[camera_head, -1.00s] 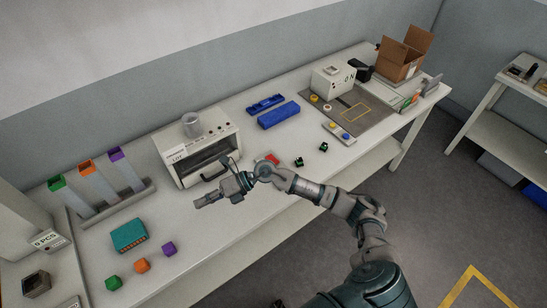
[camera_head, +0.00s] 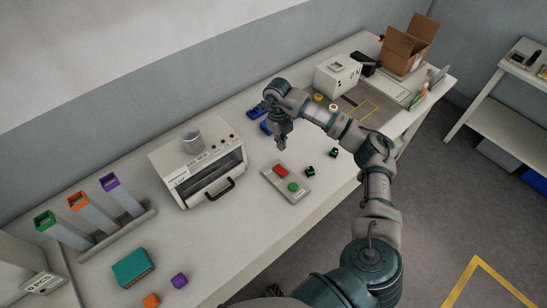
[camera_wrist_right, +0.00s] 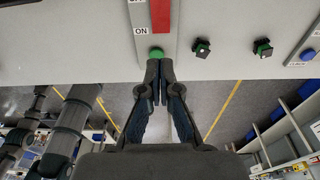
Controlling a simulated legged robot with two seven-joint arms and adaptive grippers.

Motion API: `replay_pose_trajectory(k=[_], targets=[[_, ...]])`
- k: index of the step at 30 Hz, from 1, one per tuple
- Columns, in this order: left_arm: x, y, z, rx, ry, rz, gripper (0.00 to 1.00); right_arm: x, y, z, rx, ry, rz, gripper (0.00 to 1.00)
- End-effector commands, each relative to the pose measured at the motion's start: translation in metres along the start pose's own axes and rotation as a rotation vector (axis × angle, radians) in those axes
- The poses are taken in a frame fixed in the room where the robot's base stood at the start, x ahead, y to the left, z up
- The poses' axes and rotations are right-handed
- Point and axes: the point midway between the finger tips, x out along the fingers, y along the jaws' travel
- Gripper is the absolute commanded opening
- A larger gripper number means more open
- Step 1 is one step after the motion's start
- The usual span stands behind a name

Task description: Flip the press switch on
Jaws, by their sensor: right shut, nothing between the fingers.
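The press switch is a flat grey plate (camera_head: 274,181) with a red button (camera_head: 281,170) and a green button (camera_head: 293,187), lying near the table's front edge. In the right wrist view, the plate shows an ON label by the green button (camera_wrist_right: 156,52) and part of the red one (camera_wrist_right: 160,16). My right gripper (camera_head: 281,145) points down, shut and empty, and appears above the table beyond the plate. In the right wrist view its closed fingertips (camera_wrist_right: 159,62) appear just below the green button; contact cannot be told.
Two small black-and-green connectors (camera_head: 309,171) (camera_head: 333,152) lie right of the plate. A white oven-like box (camera_head: 160,163) with a handle stands left of it. Blue parts (camera_head: 257,110) lie behind my right gripper.

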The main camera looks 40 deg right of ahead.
Motion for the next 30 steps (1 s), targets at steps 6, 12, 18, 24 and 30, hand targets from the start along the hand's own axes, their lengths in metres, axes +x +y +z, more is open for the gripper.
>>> replay_pose_trajectory(k=[6, 12, 18, 24, 30], targets=[[0.000, 0.000, 0.001, 0.000, -0.002, 0.000, 0.49, -0.002, -0.002, -0.003, 0.004, 0.002, -0.007, 0.00], [-0.002, 0.005, 0.028, 0.000, -0.040, 0.005, 0.49, -0.001, 0.000, 0.000, 0.004, 0.004, -0.008, 0.00], [-0.004, 0.005, 0.029, 0.000, -0.041, 0.005, 0.49, 0.015, -0.001, 0.001, 0.004, 0.008, -0.006, 0.00], [-0.007, 0.001, 0.006, 0.000, -0.009, 0.002, 0.49, 0.055, -0.002, -0.002, 0.004, 0.009, -0.005, 0.00], [-0.012, 0.001, 0.003, 0.000, -0.004, 0.001, 0.49, 0.097, -0.002, -0.001, 0.002, 0.008, -0.004, 0.00]])
